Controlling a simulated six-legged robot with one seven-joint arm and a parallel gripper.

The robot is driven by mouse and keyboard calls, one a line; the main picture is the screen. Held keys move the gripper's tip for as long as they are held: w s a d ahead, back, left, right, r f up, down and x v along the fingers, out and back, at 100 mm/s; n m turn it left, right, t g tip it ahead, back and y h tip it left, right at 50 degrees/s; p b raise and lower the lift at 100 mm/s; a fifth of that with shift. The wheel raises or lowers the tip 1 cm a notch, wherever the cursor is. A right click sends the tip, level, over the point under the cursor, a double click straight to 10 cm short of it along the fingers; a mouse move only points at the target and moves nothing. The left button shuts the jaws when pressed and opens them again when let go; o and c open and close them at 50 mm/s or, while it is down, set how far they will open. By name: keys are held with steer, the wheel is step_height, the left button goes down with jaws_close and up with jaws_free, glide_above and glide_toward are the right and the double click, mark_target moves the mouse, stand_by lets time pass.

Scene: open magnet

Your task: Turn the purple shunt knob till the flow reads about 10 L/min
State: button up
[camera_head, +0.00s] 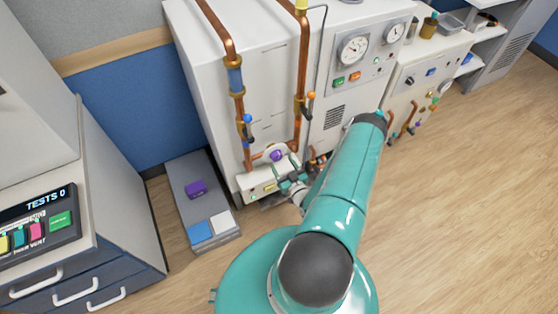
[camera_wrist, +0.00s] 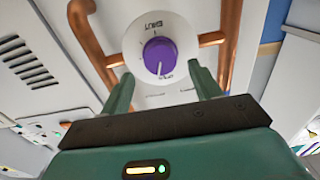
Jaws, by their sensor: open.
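The purple shunt knob (camera_wrist: 160,57) sits on a round white dial plate (camera_wrist: 148,30) with dark lettering, in the wrist view. A pale pointer line shows on the knob's lower part. The knob also shows in the head view (camera_head: 277,155), low on the front of the white cabinet between two copper pipes. My gripper (camera_wrist: 161,74) is open. Its two green fingers stand to the left and right of the knob's lower part, with gaps visible; whether they overlap it in depth I cannot tell. My gripper also shows in the head view (camera_head: 289,174). No flow figure is legible.
Copper pipes (camera_head: 245,130) with blue-handled and orange-handled valves rise above the knob. Round gauges (camera_head: 352,50) sit higher on the cabinet (camera_head: 195,50), too small to read. A low grey plinth (camera_head: 191,187) with a purple block stands left. Wooden floor is clear at right.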

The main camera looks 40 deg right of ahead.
mark_target(278, 158)
steer(key=shift+x, duration=1.5)
steer(key=c, duration=1)
steer(key=shift+m, duration=0.3)
steer(key=m, duration=0.6)
steer(key=shift+d, duration=0.1)
steer(key=m, duration=0.3)
steer(key=shift+s+f+m, duration=0.1)
steer(key=shift+f+m, duration=0.05)
steer(key=shift+m, duration=1.95)
